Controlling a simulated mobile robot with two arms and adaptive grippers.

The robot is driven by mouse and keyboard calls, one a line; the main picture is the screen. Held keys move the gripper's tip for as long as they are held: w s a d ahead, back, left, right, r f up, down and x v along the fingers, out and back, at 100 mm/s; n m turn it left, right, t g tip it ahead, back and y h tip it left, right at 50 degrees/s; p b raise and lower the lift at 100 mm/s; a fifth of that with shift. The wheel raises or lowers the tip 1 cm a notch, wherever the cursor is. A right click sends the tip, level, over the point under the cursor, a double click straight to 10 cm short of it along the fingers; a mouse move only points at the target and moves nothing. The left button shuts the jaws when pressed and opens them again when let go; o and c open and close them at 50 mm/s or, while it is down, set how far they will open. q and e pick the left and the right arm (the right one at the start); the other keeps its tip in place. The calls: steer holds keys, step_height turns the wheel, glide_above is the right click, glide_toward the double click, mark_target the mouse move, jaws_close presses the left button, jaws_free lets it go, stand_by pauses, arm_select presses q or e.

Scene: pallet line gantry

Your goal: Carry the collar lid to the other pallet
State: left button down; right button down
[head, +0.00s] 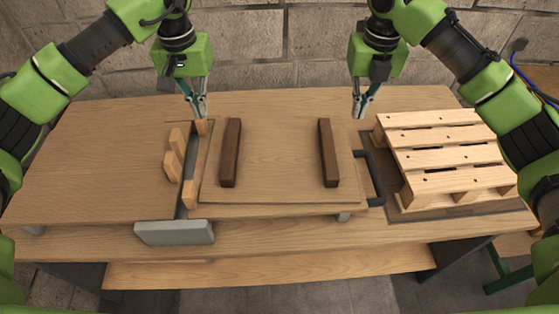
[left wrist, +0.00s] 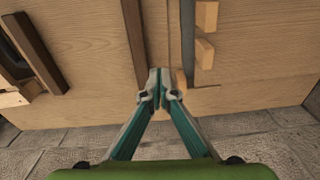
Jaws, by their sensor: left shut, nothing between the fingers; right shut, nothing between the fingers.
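The collar lid (head: 275,150) is a flat wooden board with two dark brown bars, a left bar (head: 231,152) and a right bar (head: 328,153). It lies flat in the middle of the table; what is under it is hidden. A slatted light-wood pallet (head: 440,152) stands at the right. My left gripper (head: 199,112) is shut and empty near the lid's far left corner. In the left wrist view its closed fingertips (left wrist: 158,75) are beside the end of the left bar (left wrist: 133,40). My right gripper (head: 361,112) is shut and empty, near the lid's far right corner.
Light wooden blocks (head: 174,165) stick out left of the lid. A grey block (head: 174,232) sits at the front left, and a dark handle-like bracket (head: 376,180) lies between lid and pallet. The table's left part (head: 95,165) is clear. A block wall (head: 270,60) stands behind.

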mark_target(221, 154)
stand_by(0.3)
